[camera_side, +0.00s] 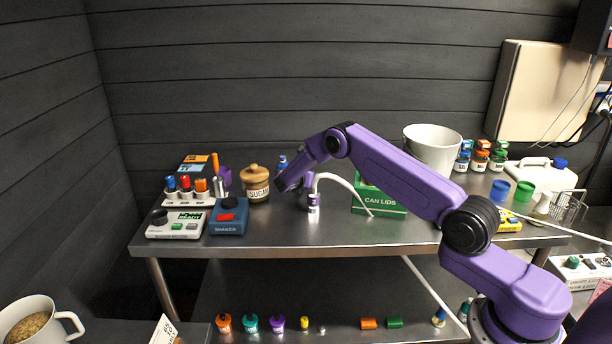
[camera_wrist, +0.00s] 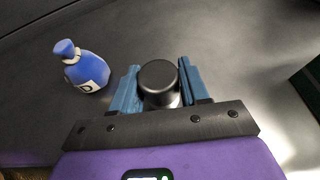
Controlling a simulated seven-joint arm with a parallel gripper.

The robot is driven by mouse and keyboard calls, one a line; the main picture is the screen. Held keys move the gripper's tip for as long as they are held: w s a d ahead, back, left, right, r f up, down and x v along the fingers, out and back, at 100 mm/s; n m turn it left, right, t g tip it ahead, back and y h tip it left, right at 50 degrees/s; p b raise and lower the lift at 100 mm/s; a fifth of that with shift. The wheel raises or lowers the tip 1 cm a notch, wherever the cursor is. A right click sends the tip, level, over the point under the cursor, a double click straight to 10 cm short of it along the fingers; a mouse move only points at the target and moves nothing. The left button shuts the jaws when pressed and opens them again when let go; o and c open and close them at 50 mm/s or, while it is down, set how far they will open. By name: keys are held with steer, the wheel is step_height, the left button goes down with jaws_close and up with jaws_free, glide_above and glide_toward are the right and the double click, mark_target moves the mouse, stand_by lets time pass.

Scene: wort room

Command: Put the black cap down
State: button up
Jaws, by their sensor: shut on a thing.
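The black cap (camera_wrist: 159,76) is a short round cylinder with a smooth top. It sits between the two blue fingers of my gripper (camera_wrist: 158,90) in the wrist view, and the fingers are shut on it. In the side view my gripper (camera_side: 284,186) is tilted downward over the back half of the steel table (camera_side: 270,233), right of the brown sugar jar (camera_side: 257,188). The cap cannot be made out clearly in the side view. Whether it touches anything below is hidden.
A blue bottle with a white label (camera_wrist: 86,70) stands left of my fingers in the wrist view. A white-and-purple tool (camera_side: 313,203) stands close to my gripper. A blue shaker (camera_side: 228,217) and a green lid box (camera_side: 378,200) flank it. The front table strip looks clear.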

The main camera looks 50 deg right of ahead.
steer(key=shift+f, duration=0.4)
steer(key=o, duration=1.2)
steer(key=shift+c, duration=0.2)
step_height(320, 180, up, 4)
steer(key=shift+s+f, duration=0.1)
steer(key=shift+f, duration=0.15)
steer(key=s+a+r, duration=0.4)
steer(key=s+r, duration=0.6)
steer(key=s, duration=0.3)
steer(key=s+a+r+m+g+y, duration=0.2)
steer(key=s+a+m+y, duration=0.45)
steer(key=s+a, duration=0.85)
steer(key=s+a+m+g+y, duration=0.1)
steer(key=s+a+m+y, duration=0.1)
steer(key=s, duration=1)
steer(key=s+a+m+g+y, duration=0.2)
steer(key=s+a+y, duration=0.2)
steer(key=s, duration=0.8)
steer(key=shift+s+a, duration=0.2)
steer(key=shift+a, duration=0.05)
